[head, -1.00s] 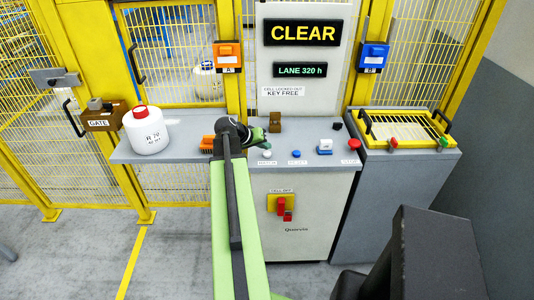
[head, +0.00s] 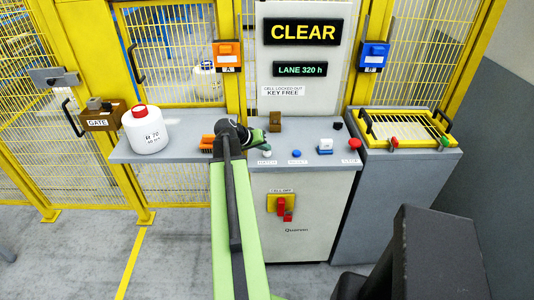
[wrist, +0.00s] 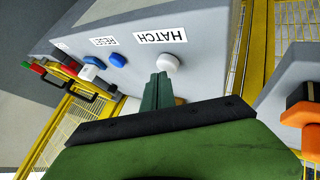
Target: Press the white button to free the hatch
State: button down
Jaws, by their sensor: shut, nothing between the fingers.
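The white button (wrist: 170,62) is a round cap above the HATCH label (wrist: 161,35) on the grey console. In the head view the white button (head: 267,153) shows just below my gripper (head: 264,142). My gripper is shut and empty. In the wrist view its dark green fingertips (wrist: 159,77) end right beside the button's near edge, and I cannot tell whether they touch it. A yellow-framed mesh panel with a dark handle (head: 138,63) stands behind the shelf; I cannot tell whether it is the hatch.
A blue button (head: 297,153), a blue-and-white switch (head: 325,146) and a red button (head: 354,144) sit to the right. An orange brush-like block (head: 207,142) and a white jug (head: 144,131) stand left. A brown block (head: 275,122) is behind. The sign reads CLEAR (head: 303,32).

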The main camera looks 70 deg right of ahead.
aim_at(265, 154)
jog(key=shift+f+b, duration=0.35)
jog(key=shift+f, duration=0.05)
dwell(0.5)
jog(key=shift+r+p, duration=0.95)
notch_tip(265, 154, up, 5)
jog(key=p, duration=0.5)
jog(key=shift+r, duration=0.1)
